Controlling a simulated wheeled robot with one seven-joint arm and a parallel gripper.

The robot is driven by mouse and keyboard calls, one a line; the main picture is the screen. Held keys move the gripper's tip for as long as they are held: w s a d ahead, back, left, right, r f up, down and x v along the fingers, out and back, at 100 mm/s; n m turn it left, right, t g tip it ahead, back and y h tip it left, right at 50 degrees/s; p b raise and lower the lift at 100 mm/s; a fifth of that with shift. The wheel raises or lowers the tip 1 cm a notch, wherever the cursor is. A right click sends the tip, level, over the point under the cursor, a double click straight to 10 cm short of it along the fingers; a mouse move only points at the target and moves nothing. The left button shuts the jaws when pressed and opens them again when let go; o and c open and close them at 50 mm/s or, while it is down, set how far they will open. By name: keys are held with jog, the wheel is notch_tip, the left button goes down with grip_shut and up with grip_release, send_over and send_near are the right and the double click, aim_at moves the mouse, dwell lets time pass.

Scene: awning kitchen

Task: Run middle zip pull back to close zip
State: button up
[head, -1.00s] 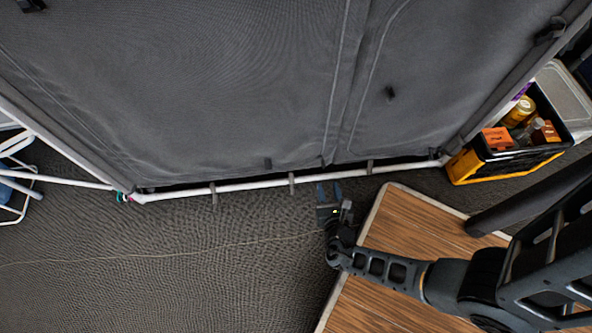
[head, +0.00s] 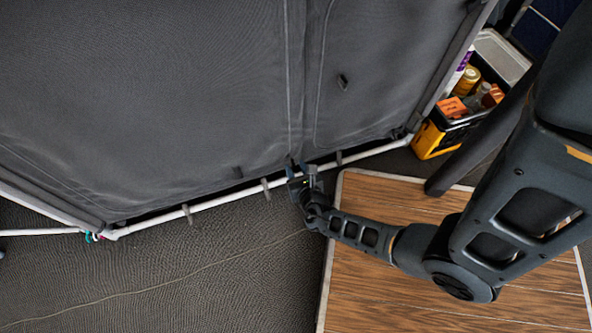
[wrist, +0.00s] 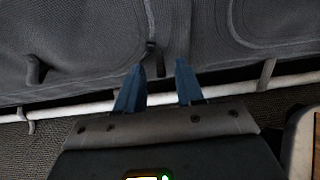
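The dark grey fabric wall (head: 150,90) hangs above the floor. A vertical zip line (head: 288,80) runs down it to the bottom hem. A small dark zip pull (wrist: 152,55) hangs at the foot of this line in the wrist view. My gripper (head: 298,165) is at the hem by the white pole. In the wrist view its two blue fingers (wrist: 159,80) are apart, with the pull showing just beyond and between their tips. Nothing is seen held. In the head view the pull is hidden or too small to tell from the fingers.
A white pole (head: 225,198) runs along the wall's bottom, with grey straps (head: 266,189) around it. A wood-topped surface (head: 390,290) with a pale edge lies at the lower right. A yellow-and-black crate (head: 430,140) of goods stands at the right. Carpet at left is clear.

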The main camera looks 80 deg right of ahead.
grip_shut()
dwell(0.4)
dwell(1.1)
